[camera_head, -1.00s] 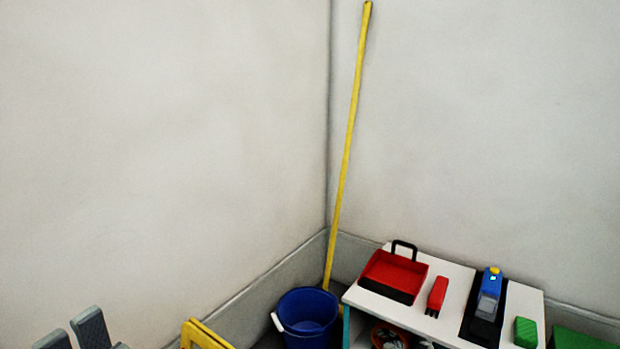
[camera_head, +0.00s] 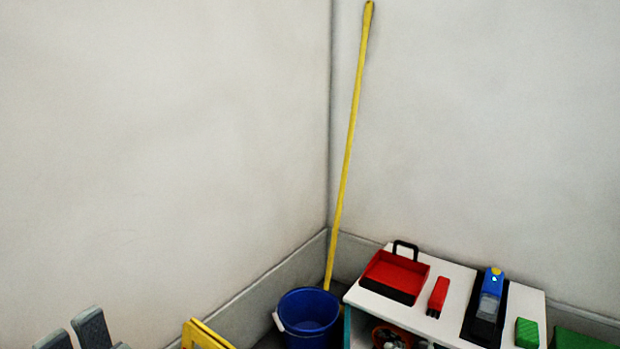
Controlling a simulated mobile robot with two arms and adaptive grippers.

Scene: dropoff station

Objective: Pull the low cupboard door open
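A low white-topped unit (camera_head: 452,284) stands against the right wall, with a teal edge (camera_head: 347,328) at its left front. Part of its inside shows below the top. I cannot make out a cupboard door or handle; the lower front is cut off by the picture's bottom edge. My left gripper (camera_head: 70,325) shows at the bottom left as two grey fingers with a gap between them. It is open, empty and far from the unit. My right gripper is not in view.
On the unit lie a red dustpan (camera_head: 396,272), a red block-like item (camera_head: 438,294), a blue-and-grey device (camera_head: 490,295) and a green item (camera_head: 526,332). A blue bucket (camera_head: 308,312), a yellow pole (camera_head: 349,145) and a yellow frame (camera_head: 205,335) stand left of it.

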